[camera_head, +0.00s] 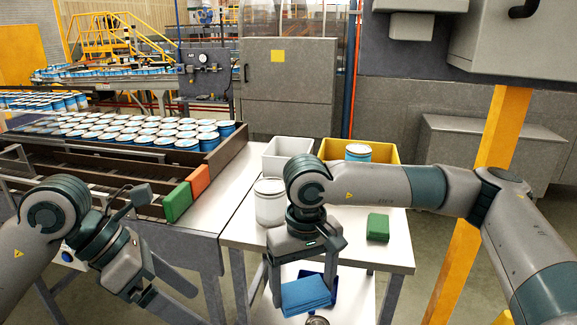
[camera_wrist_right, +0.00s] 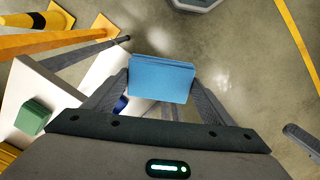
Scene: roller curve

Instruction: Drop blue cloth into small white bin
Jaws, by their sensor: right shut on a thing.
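The blue cloth (camera_head: 305,296) is a folded, flat block. My right gripper (camera_head: 304,290) is shut on it and holds it in front of the small table's near edge. In the right wrist view the cloth (camera_wrist_right: 162,78) sits between the two fingers of the right gripper (camera_wrist_right: 163,88). The small white bin (camera_head: 287,152) stands at the back left of the table, beyond the right gripper; its inside is mostly out of sight. My left gripper (camera_head: 165,305) hangs low at the left, apart from the table, and its fingertips are not clear.
A white canister (camera_head: 269,203) stands in front of the bin. A yellow bin (camera_head: 385,153) with a blue can is at the back right. A green block (camera_head: 378,227) lies on the table (camera_head: 392,252). A dark blue container (camera_head: 331,281) is on the lower shelf. A can conveyor is at left.

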